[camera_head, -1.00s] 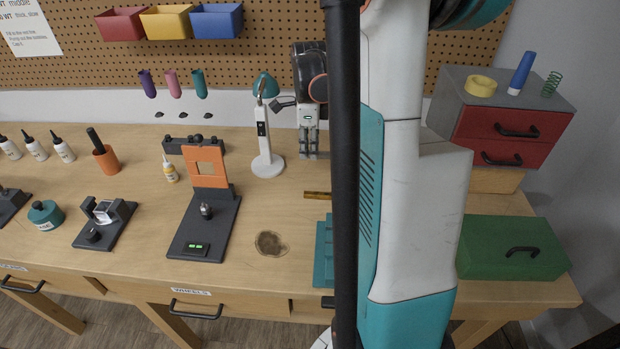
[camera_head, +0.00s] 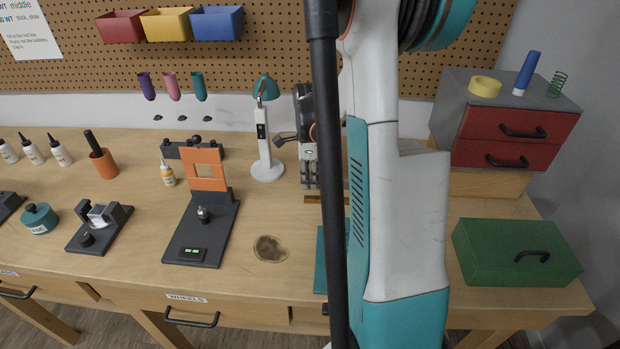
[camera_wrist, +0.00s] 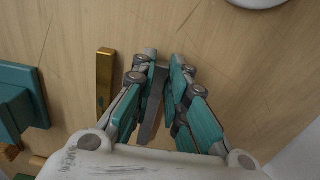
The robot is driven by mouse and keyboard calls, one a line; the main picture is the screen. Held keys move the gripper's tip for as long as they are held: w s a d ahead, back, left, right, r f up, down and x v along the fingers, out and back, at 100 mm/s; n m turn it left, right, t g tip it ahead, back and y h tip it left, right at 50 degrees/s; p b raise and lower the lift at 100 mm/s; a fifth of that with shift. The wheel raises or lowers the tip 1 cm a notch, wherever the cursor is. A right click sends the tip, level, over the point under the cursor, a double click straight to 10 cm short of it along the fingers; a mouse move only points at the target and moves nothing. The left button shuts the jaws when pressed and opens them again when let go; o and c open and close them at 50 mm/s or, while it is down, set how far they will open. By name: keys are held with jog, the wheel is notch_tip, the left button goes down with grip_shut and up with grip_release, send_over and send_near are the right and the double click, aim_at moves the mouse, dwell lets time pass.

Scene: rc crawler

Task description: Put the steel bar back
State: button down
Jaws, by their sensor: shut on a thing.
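The steel bar (camera_wrist: 152,108) is a narrow grey piece between the fingers of my gripper (camera_wrist: 161,66) in the wrist view. My gripper is shut on it. In the head view my gripper (camera_head: 310,184) points down over the bench, right of the white lamp; I cannot make out the steel bar there. A brass-coloured bar (camera_wrist: 105,78) lies on the wood just left of my fingers in the wrist view, and its end (camera_head: 312,199) shows in the head view. Whether the steel bar touches the bench is unclear.
A teal block or tray (camera_wrist: 16,100) is at the left of the wrist view; its edge (camera_head: 320,262) is mostly hidden by my arm in the head view. The lamp (camera_head: 266,172) stands close to my gripper. A green box (camera_head: 485,262) is at right.

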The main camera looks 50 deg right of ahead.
jog(key=shift+f, duration=0.15)
jog(key=c, duration=1.6)
grip_release()
notch_tip(320, 180, up, 12)
jog(key=p, duration=0.4)
jog(key=shift+r, duration=0.2)
